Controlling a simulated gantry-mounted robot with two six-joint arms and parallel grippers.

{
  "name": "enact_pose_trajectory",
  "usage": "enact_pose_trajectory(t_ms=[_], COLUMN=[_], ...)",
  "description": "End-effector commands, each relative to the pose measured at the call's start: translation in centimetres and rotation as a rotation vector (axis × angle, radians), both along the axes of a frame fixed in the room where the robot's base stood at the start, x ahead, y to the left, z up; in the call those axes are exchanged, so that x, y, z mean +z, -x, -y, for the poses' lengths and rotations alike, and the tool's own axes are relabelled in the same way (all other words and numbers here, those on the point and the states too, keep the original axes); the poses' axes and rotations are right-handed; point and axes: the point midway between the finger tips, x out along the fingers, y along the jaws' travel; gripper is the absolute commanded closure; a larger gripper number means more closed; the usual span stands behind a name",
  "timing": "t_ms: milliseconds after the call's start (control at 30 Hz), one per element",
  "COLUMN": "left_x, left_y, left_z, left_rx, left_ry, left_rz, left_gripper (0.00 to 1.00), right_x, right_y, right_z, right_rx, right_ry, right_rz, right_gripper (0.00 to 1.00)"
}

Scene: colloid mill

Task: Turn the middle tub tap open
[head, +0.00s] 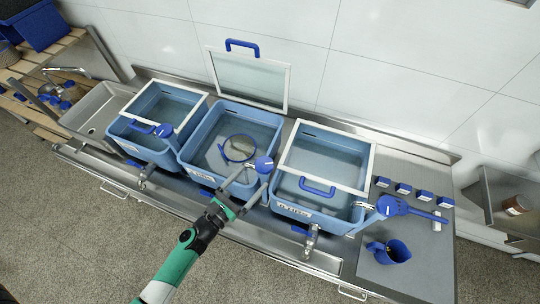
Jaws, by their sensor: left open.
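The middle tub (192,148) is a blue open tub of water between two similar tubs on the steel bench. Its lid (250,80) stands raised behind it. My left gripper (251,181) is over the tub's front right edge, open, with its fingers spread and nothing seen between them. A small blue piece (206,192) shows at the tub's front, left of the gripper, perhaps the tap's lever. The rest of the middle tap is hidden behind my gripper and wrist. My right gripper is not in view.
The right tub's tap (312,238) and the left tub's tap (144,178) stick out in front. A blue round-headed piece (264,165) sits near my fingertips. A blue jug (390,252) and a blue skimmer (395,206) are at the right. The floor in front is clear.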

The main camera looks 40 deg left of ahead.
Motion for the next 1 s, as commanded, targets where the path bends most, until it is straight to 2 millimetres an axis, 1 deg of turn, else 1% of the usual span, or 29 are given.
enact_pose_trajectory(t_ms=[33, 200, 300, 400, 500, 567, 800, 867, 1000], left_x=[0.2, 0.2, 0.1, 0.1, 0.1, 0.1, 0.2, 0.2, 0.2], left_y=[-1.1, -5.0, -7.1, -8.7, -9.7, -10.0, -10.1, -10.1, -10.1], left_z=[0.0, -0.4, -0.6, -0.8, -0.9, -0.9, -0.9, -0.9, -0.9], left_rx=[-0.003, -0.003, -0.003, -0.002, -0.002, -0.002, -0.002, -0.002, -0.002], left_ry=[-0.002, -0.002, -0.003, -0.004, -0.004, -0.004, -0.004, -0.004, -0.004], left_rz=[0.004, 0.004, 0.004, 0.004, 0.002, 0.002, 0.003, 0.002, 0.003], left_gripper=[0.00, 0.00, 0.00, 0.00, 0.00, 0.00, 0.00, 0.09, 0.34], right_x=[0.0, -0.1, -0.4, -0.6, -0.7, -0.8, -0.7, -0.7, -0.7], right_y=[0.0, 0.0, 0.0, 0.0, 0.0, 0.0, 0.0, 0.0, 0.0], right_z=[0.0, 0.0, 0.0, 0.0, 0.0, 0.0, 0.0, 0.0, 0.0], right_rx=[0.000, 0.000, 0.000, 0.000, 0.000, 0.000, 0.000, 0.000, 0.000], right_ry=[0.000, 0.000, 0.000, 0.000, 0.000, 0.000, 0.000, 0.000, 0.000], right_rz=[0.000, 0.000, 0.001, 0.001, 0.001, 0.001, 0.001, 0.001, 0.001], right_gripper=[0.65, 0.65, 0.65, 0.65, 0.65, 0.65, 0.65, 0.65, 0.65])
